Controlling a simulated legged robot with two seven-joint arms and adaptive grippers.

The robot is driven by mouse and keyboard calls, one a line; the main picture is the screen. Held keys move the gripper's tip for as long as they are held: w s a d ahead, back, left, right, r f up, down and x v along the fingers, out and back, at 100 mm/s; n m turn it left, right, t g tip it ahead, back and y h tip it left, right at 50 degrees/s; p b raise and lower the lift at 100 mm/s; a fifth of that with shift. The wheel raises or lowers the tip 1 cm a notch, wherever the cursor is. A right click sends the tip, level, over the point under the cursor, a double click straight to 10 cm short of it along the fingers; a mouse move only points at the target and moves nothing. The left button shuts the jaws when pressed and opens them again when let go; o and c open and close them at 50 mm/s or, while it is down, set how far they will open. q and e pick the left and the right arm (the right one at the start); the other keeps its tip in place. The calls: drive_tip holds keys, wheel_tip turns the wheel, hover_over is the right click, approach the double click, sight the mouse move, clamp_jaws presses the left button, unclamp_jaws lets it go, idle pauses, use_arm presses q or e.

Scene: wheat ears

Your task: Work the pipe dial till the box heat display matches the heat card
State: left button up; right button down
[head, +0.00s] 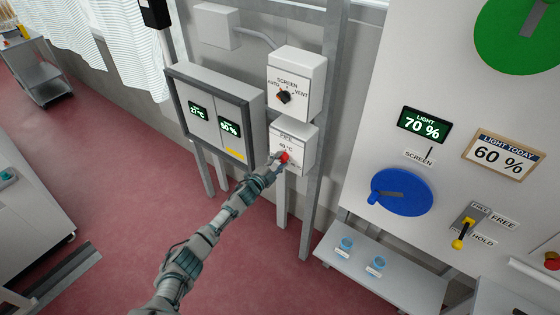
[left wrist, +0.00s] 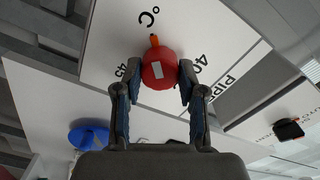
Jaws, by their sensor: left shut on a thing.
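The pipe dial (head: 285,157) is a red knob on a white box marked with a °C scale. My left gripper (head: 278,160) reaches it from below left. In the left wrist view, the gripper (left wrist: 157,88) has a finger on each side of the red dial (left wrist: 158,69) and is shut on it. An orange pointer sticks out of the dial, near the °C mark, between 40 and 45. The box heat display (head: 198,111) is a small green °C readout on the grey-framed cabinet; its digits are too small to read surely. No heat card can be made out. My right gripper is not in view.
A SCREEN/VENT switch box (head: 297,84) sits right above the dial box. A second green display (head: 229,127) shows a percentage. At right, a panel carries a 70 % light display (head: 422,125), a LIGHT TODAY 60 % card (head: 502,155) and a blue wheel (head: 401,192).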

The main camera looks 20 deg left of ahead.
use_arm(q)
drive_tip(key=shift+a+f+n, duration=0.1)
drive_tip(key=shift+a+n, duration=0.1)
drive_tip(key=shift+n, duration=0.2)
drive_tip(key=o, duration=1)
drive_tip(key=shift+o, duration=0.7)
drive_tip(key=shift+w+f, duration=0.15)
drive_tip(key=shift+w, duration=0.05)
drive_tip(key=shift+a, duration=0.1)
drive_tip(key=v, duration=1.2)
